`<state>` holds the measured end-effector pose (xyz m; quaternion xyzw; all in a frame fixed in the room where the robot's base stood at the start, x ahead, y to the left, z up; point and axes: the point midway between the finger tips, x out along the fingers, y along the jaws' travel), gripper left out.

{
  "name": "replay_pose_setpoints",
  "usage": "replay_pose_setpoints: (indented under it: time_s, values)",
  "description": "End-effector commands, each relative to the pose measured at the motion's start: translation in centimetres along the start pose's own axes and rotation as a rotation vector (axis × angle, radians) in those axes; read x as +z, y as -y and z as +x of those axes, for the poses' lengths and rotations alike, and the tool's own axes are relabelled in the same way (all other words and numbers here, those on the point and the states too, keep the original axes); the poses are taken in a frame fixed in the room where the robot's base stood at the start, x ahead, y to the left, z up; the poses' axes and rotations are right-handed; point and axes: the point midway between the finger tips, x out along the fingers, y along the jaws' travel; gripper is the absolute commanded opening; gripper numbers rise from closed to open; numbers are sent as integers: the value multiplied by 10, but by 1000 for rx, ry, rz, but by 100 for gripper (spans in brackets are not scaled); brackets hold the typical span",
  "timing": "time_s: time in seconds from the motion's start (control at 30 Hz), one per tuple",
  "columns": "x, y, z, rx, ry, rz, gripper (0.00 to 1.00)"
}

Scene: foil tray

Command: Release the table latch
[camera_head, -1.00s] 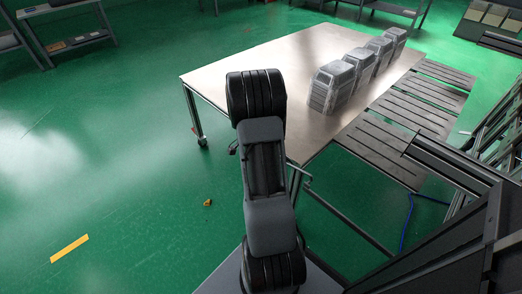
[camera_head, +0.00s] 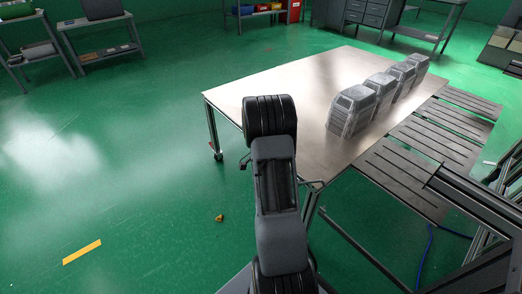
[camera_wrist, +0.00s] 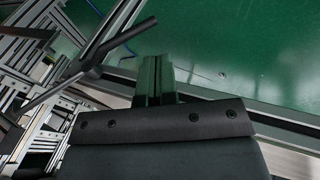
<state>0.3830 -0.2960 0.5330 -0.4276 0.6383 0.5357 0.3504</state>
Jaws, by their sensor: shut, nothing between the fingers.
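The metal-topped table (camera_head: 270,82) stands ahead of me in the head view. A small bent bar (camera_head: 314,184) sticks out by its near corner, beside my arm; I cannot tell if it is the latch. In the wrist view a dark lever (camera_wrist: 112,43) with a branching rod lies to the upper left of my gripper (camera_wrist: 158,62). It looks like a latch handle, apart from the fingers as far as I can tell. My gripper is shut and empty. In the head view my own arm hides it.
Several wrapped grey blocks (camera_head: 353,111) stand in a row on the table. Dark slatted panels (camera_head: 402,163) and metal framing lie along its right side. A blue cable (camera_head: 425,252) hangs there. The green floor to the left is open, with a yellow strip (camera_head: 82,252).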

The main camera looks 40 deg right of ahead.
Motion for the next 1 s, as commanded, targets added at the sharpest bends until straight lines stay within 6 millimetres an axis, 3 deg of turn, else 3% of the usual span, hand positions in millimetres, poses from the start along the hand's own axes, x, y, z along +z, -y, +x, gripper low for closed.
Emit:
replay_pose_setpoints:
  time_s: [0.03, 0.2, 0.6, 0.87, 0.97, 1.0]
  values:
    - [1, 3, -14, -2, -2, -3, 0]
    - [-1, 19, -44, -1, 0, 2, 0]
    - [-1, 42, -87, 2, 4, 7, 0]
    - [0, 44, -94, -1, 2, 2, 0]
    - [5, 38, -112, -18, -1, -31, 0]
    - [8, 32, -127, -33, -4, -57, 0]
